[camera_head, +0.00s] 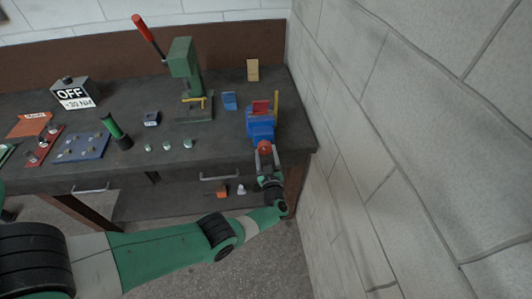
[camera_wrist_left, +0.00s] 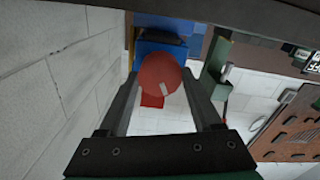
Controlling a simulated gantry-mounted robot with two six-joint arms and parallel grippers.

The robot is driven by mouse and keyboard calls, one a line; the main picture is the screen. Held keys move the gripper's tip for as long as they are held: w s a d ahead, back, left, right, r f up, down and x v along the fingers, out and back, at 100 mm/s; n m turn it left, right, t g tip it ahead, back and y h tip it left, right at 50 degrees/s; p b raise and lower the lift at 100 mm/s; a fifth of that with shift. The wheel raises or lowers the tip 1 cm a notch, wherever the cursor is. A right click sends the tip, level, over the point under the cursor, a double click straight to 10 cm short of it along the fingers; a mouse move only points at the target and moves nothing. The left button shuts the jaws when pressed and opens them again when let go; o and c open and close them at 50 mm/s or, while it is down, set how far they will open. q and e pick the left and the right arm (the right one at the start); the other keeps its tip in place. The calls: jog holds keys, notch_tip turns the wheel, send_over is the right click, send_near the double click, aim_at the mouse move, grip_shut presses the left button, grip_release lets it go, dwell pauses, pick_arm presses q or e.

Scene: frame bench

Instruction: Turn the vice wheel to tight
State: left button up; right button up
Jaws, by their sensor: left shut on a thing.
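The blue vice (camera_head: 261,126) stands at the right end of the bench, near its front edge. Its round red wheel (camera_head: 264,147) faces the front. In the left wrist view the red wheel (camera_wrist_left: 160,80) has a small pale mark on its face, and the blue vice body (camera_wrist_left: 160,50) is behind it. My left gripper (camera_head: 265,156) reaches it from the front, with its fingers on either side of the wheel, shut on it. A red block (camera_head: 261,107) shows at the vice's top. My right gripper is not in view.
A green press (camera_head: 184,70) with a red lever stands left of the vice. A small blue block (camera_head: 229,100) and a yellow block (camera_head: 253,70) are behind. Several small parts and an OFF box (camera_head: 74,94) lie further left. A pale block wall (camera_head: 390,130) is close on the right.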

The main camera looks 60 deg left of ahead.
pick_arm(q)
jog(key=m, duration=0.5)
jog(key=shift+r, duration=0.1)
jog(key=shift+m, duration=0.3)
jog(key=o, duration=1.4)
jog(key=p+v, duration=0.4)
jog(key=v, duration=0.7)
jog(key=shift+s+d, duration=0.15)
jog(key=shift+d, duration=0.2)
